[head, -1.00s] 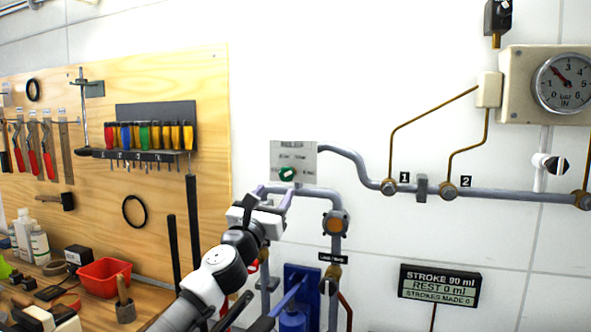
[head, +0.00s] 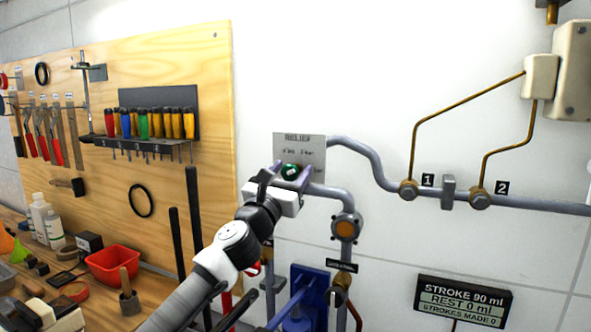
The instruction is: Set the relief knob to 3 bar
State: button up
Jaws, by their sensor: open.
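The smaller print on the plate is too blurred to read for certain. My gripper (head: 291,174) is open, with its purple-tinted fingers on the left and right of the knob. I cannot tell whether the fingers touch it. The pressure gauge is out of view now.
Grey pipes (head: 540,205) with fittings run right of the plate. At left are a wooden tool board (head: 165,75) and a bench with a red bin (head: 113,265).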

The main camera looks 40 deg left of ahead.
jog(key=shift+s, duration=0.1)
jog(key=shift+c, duration=0.3)
jog(key=c, duration=0.9)
jog(key=shift+c, duration=0.2)
